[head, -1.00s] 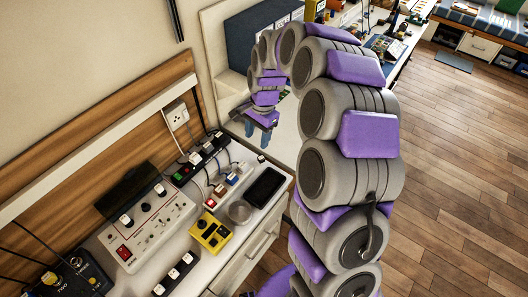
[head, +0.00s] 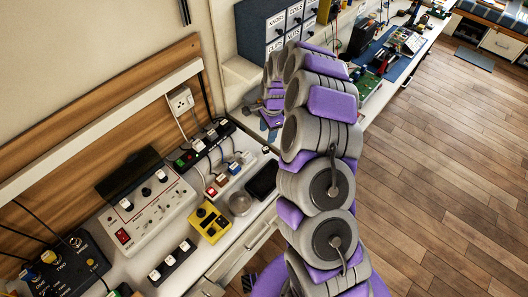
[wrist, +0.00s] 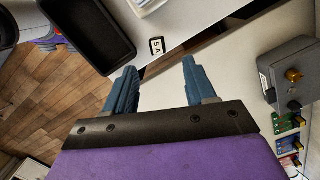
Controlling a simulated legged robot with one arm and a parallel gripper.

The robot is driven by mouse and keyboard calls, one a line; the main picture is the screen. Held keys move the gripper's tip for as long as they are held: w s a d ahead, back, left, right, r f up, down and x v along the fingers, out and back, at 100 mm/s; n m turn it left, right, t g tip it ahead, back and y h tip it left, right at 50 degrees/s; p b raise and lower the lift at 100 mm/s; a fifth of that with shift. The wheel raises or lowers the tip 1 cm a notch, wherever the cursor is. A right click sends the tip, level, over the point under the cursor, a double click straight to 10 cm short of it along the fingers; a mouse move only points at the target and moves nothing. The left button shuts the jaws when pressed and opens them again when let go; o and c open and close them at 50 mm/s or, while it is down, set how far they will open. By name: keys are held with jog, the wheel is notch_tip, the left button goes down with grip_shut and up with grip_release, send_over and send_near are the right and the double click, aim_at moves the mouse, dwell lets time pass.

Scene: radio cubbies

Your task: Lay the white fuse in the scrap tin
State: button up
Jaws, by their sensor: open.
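My gripper (wrist: 158,88) is open and empty, with two blue fingers wide apart over a pale surface. In the head view my gripper (head: 272,121) is partly hidden by my arm, beyond the far end of the counter. A round metal dish (head: 240,203), seemingly the scrap tin, stands on the counter beside a black tray (head: 262,180). The black tray also shows at the upper left of the wrist view (wrist: 88,32). I cannot make out the white fuse for certain; a small pale piece (head: 247,157) sits at the end of a row of coloured pieces.
A small "5A" label (wrist: 156,46) lies near the counter edge. A grey box with a brass knob (wrist: 291,74) stands at the right of the wrist view. A yellow device (head: 210,222) and a switch panel (head: 147,212) occupy the counter. A drawer cabinet (head: 285,30) stands behind my gripper.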

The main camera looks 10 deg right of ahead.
send_over(266, 148)
jog(key=d, duration=0.1)
notch_tip(266, 148, down, 4)
jog(key=shift+w+f+b, duration=0.15)
jog(key=shift+f+b, duration=0.35)
jog(key=shift+f, duration=0.05)
jog(key=f, duration=0.2)
jog(key=a+f+b, duration=0.1)
jog(key=f, duration=0.1)
jog(key=shift+a+f, duration=0.15)
jog(key=shift+a, duration=0.05)
jog(key=shift+d+f, duration=0.1)
jog(key=shift+d, duration=0.25)
jog(key=shift+c, duration=0.8)
jog(key=shift+a, duration=0.2)
jog(key=c, duration=0.6)
grip_shut()
